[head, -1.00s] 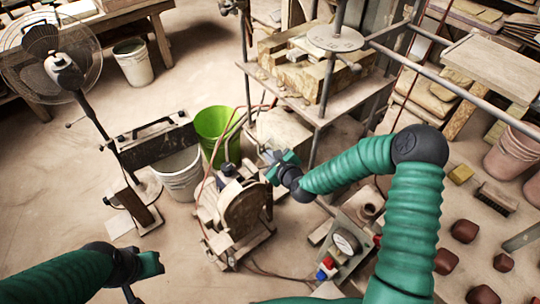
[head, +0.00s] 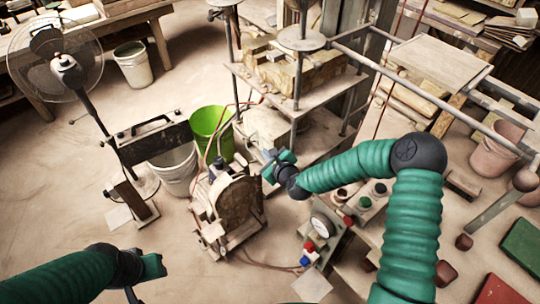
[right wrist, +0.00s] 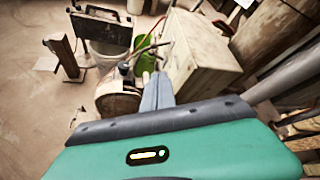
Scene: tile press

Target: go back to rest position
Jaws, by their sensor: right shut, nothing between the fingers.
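My right arm reaches in from the right in the head view, with its green and dark right gripper (head: 270,158) in front of the press frame (head: 297,95). In the right wrist view its grey fingers (right wrist: 158,90) are together with nothing between them. The fingertips are close to a pale boxy block (right wrist: 192,60) in that picture; whether they touch it I cannot tell. My left gripper (head: 150,268) is low at the left over open floor, seen from behind. Its fingers are mostly hidden.
A motor-like machine (head: 232,200) stands below my right gripper. A green bucket (head: 209,125), a white bucket (head: 175,168) and a fan (head: 65,65) stand to the left. A gauge box (head: 322,230) and a table with red and green slabs (head: 522,245) lie right.

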